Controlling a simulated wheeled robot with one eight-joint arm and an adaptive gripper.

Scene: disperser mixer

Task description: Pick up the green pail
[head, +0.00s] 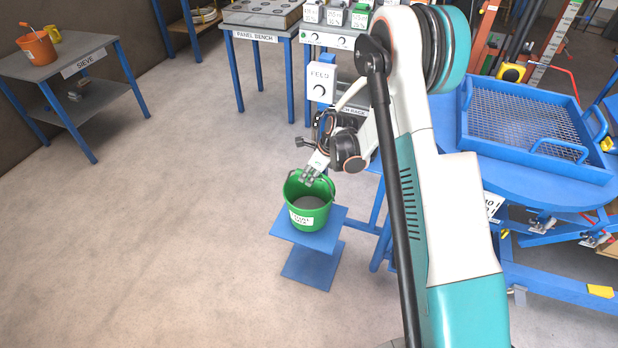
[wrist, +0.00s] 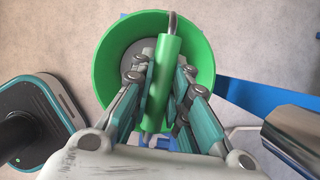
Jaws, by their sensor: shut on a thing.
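The green pail (head: 309,212) with a white label on its front stands upright on a small blue stand (head: 332,234) in the head view. Grey material (head: 308,203) shows inside it. My gripper (head: 309,177) is at the pail's rim from above in the head view. In the wrist view my gripper (wrist: 160,82) is shut on the green handle grip (wrist: 162,70) of the pail, with a finger on each side. The pail's round rim (wrist: 205,72) shows below the fingers. The fingers partly hide the pail's inside.
A blue round table with a mesh tray (head: 530,120) stands to the right. The panel bench (head: 258,37) is behind, with a feed box (head: 320,83) near it. The sieve table (head: 60,68) with an orange bucket (head: 37,48) is far left. Open floor lies left of the stand.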

